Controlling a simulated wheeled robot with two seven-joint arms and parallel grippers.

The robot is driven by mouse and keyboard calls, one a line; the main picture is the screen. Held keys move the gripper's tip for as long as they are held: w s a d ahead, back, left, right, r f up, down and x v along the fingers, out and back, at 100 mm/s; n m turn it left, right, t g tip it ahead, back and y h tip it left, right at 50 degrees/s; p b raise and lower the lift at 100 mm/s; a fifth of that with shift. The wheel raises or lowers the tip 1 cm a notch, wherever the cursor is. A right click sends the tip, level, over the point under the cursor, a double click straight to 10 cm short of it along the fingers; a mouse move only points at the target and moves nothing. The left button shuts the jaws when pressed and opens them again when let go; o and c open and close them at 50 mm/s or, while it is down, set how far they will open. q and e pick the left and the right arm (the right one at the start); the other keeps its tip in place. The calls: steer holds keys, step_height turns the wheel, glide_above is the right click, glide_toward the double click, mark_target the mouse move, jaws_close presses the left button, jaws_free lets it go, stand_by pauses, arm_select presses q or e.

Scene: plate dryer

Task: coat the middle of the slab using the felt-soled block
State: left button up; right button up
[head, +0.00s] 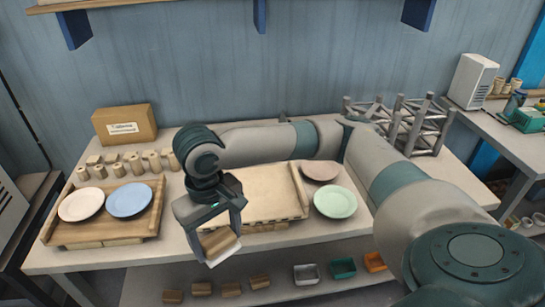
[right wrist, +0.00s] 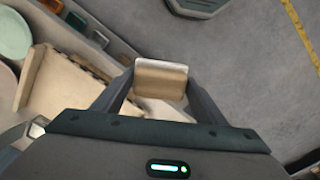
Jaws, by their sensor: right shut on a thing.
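The felt-soled block (head: 217,240) has a tan wooden body and a pale sole. My right gripper (head: 222,237) is shut on it and holds it tilted in front of the table's front edge, to the front left of the slab. In the right wrist view the block (right wrist: 161,82) sits between the two fingers of the gripper (right wrist: 161,88). The slab (head: 262,188) is a flat beige board on the table with a wooden rail at its right end. My right arm hides part of its left side. The slab also shows in the right wrist view (right wrist: 68,95). My left gripper is not in view.
A wooden tray (head: 100,236) with a white plate (head: 81,204) and a blue plate (head: 129,200) lies at left. A green plate (head: 335,202) and a pinkish plate (head: 320,171) lie right of the slab. A grey rack (head: 402,122) stands behind. Small bins sit on the lower shelf.

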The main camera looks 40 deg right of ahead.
steer(key=shift+w+r, duration=0.15)
steer(key=shift+w, duration=0.1)
steer(key=w+d+r+m+p, duration=0.1)
steer(key=w+d+m+p, duration=0.1)
steer(key=w+d+p, duration=0.95)
steer(key=w+d+f+m+p, duration=0.1)
steer(key=d+p, duration=0.1)
steer(key=d, duration=0.7)
steer(key=w+d+f+p, duration=0.2)
steer(key=d, duration=0.7)
steer(key=shift+w+d+f+m, duration=0.15)
steer(key=shift+w+d+m, duration=0.15)
steer(key=shift+m, duration=0.1)
steer(key=shift+a, duration=0.1)
